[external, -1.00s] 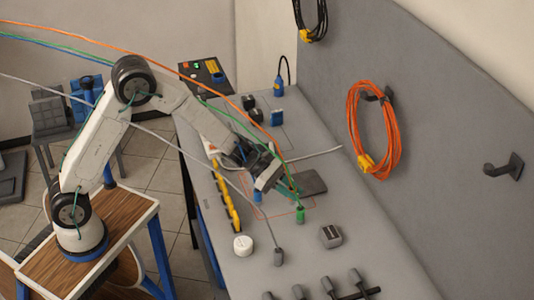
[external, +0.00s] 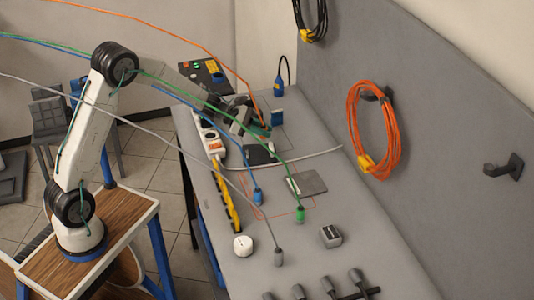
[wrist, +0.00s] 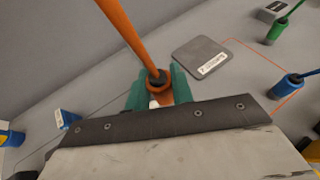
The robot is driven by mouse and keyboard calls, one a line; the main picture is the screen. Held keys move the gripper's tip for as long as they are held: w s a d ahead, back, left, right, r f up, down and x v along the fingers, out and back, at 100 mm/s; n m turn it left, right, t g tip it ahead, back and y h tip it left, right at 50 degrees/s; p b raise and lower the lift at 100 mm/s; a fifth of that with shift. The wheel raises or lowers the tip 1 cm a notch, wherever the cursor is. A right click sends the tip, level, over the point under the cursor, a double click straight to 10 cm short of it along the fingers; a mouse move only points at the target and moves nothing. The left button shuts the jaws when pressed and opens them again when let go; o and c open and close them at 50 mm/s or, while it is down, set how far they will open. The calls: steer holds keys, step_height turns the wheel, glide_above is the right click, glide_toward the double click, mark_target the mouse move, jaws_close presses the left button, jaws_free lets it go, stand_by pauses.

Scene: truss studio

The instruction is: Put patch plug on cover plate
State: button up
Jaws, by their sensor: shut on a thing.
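My gripper (external: 262,130) has green fingers and is shut on an orange plug. In the wrist view (wrist: 158,92) the fingers stand on both sides of the plug (wrist: 157,80), whose orange cable rises from its top. Which plug the task calls the patch plug is not marked. A flat grey plate with a white label, apparently the cover plate (wrist: 200,50), lies apart from the gripper. In the external view the plate (external: 313,181) is nearer the front than my gripper. Whether the held plug touches the bench is unclear.
A green plug (external: 300,214), a blue plug (external: 258,197) and a grey plug (external: 278,257) stand on the bench with cables rising. A blue block (external: 277,117) is near my gripper. A power strip (external: 211,140) runs along the left edge.

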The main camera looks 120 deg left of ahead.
steer(key=s+a+r, duration=0.1)
steer(key=s+a, duration=0.2)
glide_above(259, 154)
steer(key=shift+n+y, duration=0.3)
steer(key=shift+y, duration=0.1)
step_height(259, 154, down, 9)
steer(key=shift+a+f, duration=0.1)
steer(key=shift+f, duration=0.1)
steer(key=shift+f, duration=0.15)
steer(key=o, duration=1)
